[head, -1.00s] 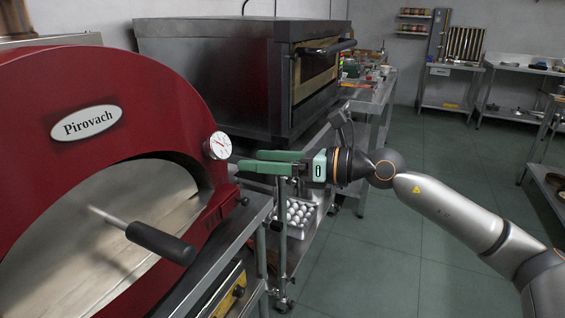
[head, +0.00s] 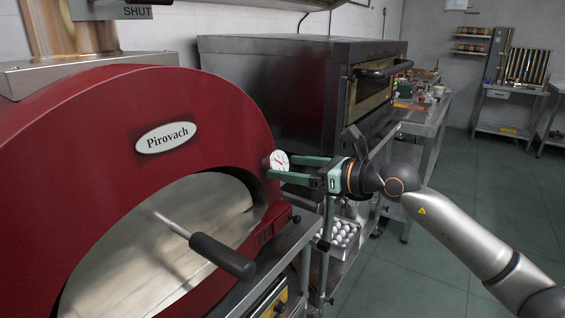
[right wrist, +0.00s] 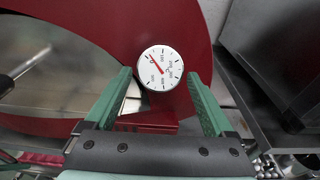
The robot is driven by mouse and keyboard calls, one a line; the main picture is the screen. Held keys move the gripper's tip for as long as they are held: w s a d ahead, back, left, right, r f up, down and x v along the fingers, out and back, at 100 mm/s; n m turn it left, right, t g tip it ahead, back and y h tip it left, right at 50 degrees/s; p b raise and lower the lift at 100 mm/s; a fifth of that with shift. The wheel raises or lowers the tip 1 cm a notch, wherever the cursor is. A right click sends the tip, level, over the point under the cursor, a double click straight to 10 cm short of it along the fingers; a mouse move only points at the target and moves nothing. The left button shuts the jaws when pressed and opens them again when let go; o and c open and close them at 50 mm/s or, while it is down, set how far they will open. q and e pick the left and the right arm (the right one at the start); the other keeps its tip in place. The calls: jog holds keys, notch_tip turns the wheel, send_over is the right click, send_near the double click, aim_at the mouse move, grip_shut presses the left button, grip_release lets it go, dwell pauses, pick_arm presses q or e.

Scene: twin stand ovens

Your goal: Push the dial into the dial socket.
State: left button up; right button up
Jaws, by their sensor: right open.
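The dial (head: 279,160) is a round white gauge with a red needle, at the right side of the front of the red Pirovach oven (head: 215,115). It faces me in the right wrist view (right wrist: 160,66), where its needle points up and left. Its back and the socket are hidden, so I cannot tell how deep it sits. My right gripper (head: 279,167) is open, with its green fingers reaching left to the dial. In the right wrist view the fingertips (right wrist: 159,76) stand on either side of the dial, with gaps showing. My left gripper is not in view.
A black-handled rod (head: 222,256) sticks out in front of the red oven's mouth. A dark steel oven (head: 275,85) stands behind my right gripper. The floor at right is open.

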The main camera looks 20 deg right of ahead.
jog(key=shift+x, duration=1.2)
jog(key=shift+w, duration=0.1)
jog(key=c, duration=1.2)
jog(key=shift+n+b, duration=0.5)
jog(key=shift+b, duration=0.15)
jog(key=shift+c, duration=0.2)
jog(key=shift+d+n+g+y+b, duration=0.1)
jog(key=shift+n+g+y+b, duration=0.2)
jog(key=shift+n+b, duration=0.7)
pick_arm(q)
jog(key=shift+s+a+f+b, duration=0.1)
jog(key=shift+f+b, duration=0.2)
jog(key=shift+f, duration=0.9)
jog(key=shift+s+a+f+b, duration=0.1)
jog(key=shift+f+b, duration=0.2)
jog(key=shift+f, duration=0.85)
pick_arm(e)
jog(key=shift+w+n, duration=0.1)
jog(key=shift+n, duration=0.8)
